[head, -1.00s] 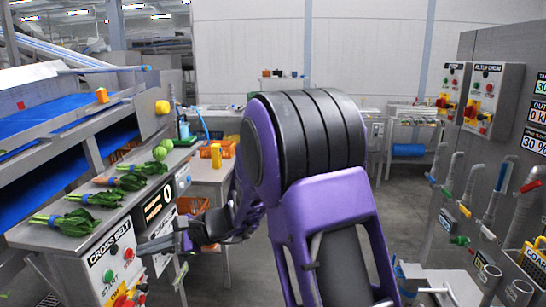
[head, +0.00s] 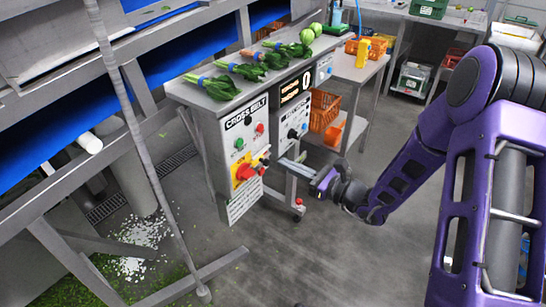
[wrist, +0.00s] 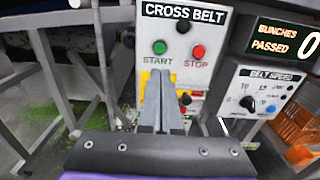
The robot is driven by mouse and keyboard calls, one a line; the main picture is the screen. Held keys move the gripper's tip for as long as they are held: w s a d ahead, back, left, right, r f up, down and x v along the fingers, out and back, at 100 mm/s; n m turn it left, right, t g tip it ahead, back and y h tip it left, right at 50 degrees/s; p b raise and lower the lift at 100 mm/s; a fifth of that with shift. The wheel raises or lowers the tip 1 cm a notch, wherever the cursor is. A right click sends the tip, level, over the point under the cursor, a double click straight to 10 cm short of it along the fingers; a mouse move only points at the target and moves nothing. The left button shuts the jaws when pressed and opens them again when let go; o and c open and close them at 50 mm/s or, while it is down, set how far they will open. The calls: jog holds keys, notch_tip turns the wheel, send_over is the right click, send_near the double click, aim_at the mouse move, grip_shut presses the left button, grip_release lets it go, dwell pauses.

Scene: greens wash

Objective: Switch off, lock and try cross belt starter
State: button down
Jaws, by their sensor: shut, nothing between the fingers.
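The cross belt starter (head: 228,127) is a grey box with a CROSS BELT label, at the left end of the bench. It has a green START button (head: 239,143), a red STOP button (head: 260,128) and, below, a red rotary switch (head: 245,172) on a yellow plate. My gripper (head: 283,163) is shut and empty, just right of the box. The switch position and any padlock are unclear.
A belt speed box (head: 292,122) and a bunch counter (head: 296,87) adjoin the starter on the right. Bunches of greens (head: 215,87) lie on the bench top. A steel frame leg (head: 150,160) stands at left. An orange crate (head: 324,110) sits beyond.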

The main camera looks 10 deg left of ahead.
aim_at(241, 143)
jog(key=x, duration=1.2)
jog(key=shift+a, duration=0.35)
jog(key=shift+w, duration=0.1)
